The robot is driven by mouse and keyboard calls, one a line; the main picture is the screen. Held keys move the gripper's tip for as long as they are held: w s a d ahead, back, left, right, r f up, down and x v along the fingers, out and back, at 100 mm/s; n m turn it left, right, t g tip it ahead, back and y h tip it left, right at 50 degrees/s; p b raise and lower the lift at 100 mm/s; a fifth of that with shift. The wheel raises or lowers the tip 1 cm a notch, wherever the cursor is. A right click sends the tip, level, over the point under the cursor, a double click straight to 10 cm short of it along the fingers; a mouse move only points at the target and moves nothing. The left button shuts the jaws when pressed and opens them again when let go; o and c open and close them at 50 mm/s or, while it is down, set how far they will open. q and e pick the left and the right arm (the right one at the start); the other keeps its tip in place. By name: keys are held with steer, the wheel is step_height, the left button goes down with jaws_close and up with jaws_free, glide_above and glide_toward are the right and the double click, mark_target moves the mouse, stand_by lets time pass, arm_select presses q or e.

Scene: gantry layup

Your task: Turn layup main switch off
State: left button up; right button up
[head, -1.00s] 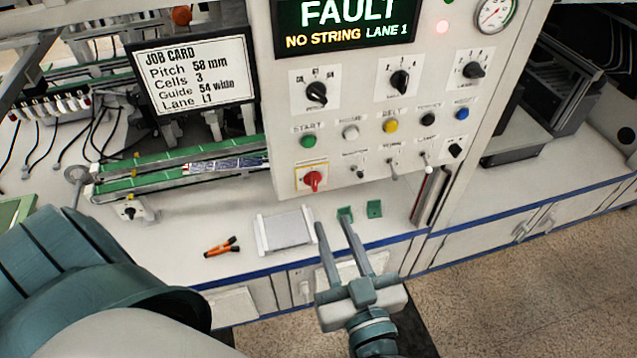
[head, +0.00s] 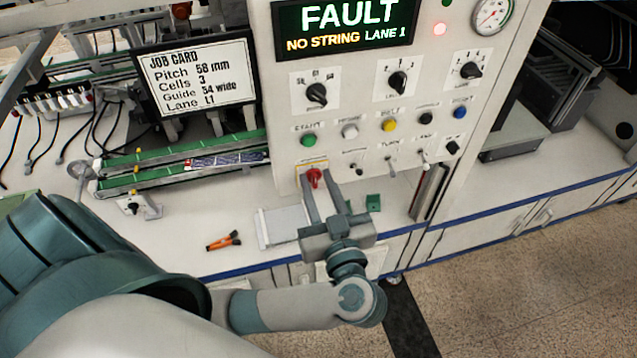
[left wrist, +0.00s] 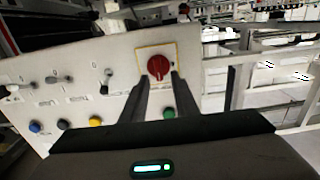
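The main switch is a red rotary knob (head: 314,178) on a yellow-edged plate at the lower left of the white control panel (head: 290,110). It also shows in the left wrist view as a red knob (left wrist: 158,67), its handle close to upright there. My left gripper (head: 317,188) is open, its two fingers pointing at the knob, one to each side in line with it. In the left wrist view the left gripper's fingertips (left wrist: 161,82) are just short of the knob or beside its edge; contact cannot be told. My right gripper is not in view.
The panel carries a green start button (head: 309,141), a yellow button (head: 390,125), dials and small toggle levers (head: 391,165) right of the switch. The display (head: 345,25) reads FAULT, NO STRING LANE 1. An orange-handled tool (head: 223,241) and a white tray (head: 283,228) lie on the bench below.

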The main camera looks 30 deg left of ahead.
arm_select(q)
jaws_close()
steer(key=shift+n, duration=0.4)
steer(key=n, duration=0.1)
steer(key=n+p, duration=0.1)
steer(key=n, duration=0.1)
steer(key=shift+s+a, duration=0.15)
steer(key=shift+s, duration=0.1)
steer(key=n+b, duration=0.1)
steer(key=n, duration=0.3)
steer(key=f+n+b, duration=0.1)
steer(key=n, duration=0.4)
steer(key=s+f+n+b, duration=0.1)
steer(key=n, duration=0.4)
steer(key=shift+a+b, duration=0.35)
steer(key=shift+a, duration=0.05)
steer(key=shift+n, duration=0.3)
